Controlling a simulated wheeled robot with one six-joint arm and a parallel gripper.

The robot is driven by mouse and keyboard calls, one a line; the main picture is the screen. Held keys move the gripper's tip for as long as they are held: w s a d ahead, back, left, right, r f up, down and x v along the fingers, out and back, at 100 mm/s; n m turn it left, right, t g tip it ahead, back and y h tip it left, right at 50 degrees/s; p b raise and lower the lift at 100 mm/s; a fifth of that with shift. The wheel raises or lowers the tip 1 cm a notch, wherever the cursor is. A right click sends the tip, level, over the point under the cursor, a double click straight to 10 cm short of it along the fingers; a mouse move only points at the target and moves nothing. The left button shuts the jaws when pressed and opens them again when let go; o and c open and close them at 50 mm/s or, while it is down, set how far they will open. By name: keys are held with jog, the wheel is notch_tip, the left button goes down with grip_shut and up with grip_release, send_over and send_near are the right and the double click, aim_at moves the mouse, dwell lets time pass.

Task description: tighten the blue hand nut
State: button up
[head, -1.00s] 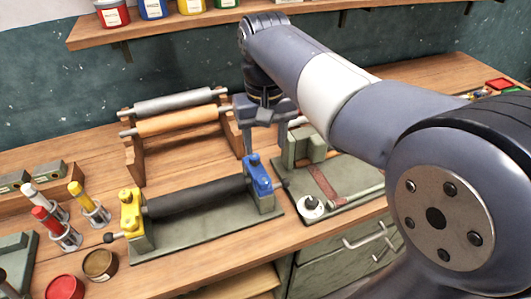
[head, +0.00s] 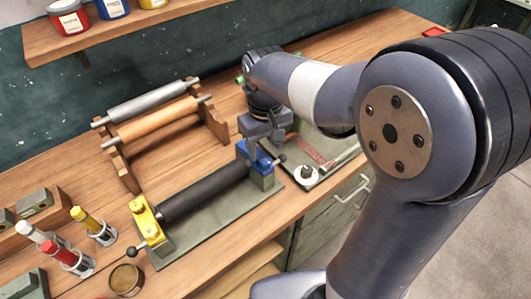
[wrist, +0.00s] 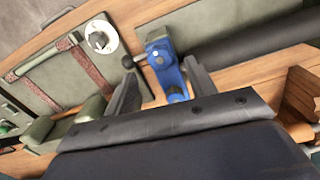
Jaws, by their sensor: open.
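The blue hand nut (wrist: 177,94) sits on the blue-topped end block (head: 267,160) of the dark roller (head: 208,190). In the wrist view it lies between the two fingertips. My gripper (wrist: 164,80) is open, with one finger on each side of the blue part and a visible gap to the left finger. The right finger is very close to it; I cannot tell whether they touch. In the head view my gripper (head: 264,142) is just above the blue end and partly hides it. A black ball lever (wrist: 130,61) sticks out from the blue end.
The roller's other end has a yellow block (head: 148,222) with a black ball. A green tray with a white round piece (head: 306,174) lies right of the blue end. A wooden rack (head: 118,160) with two rollers stands behind. Coloured tubes (head: 70,258) stand at left.

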aim_at(266, 160)
jog(key=shift+f, duration=2.05)
jog(key=shift+c, duration=0.3)
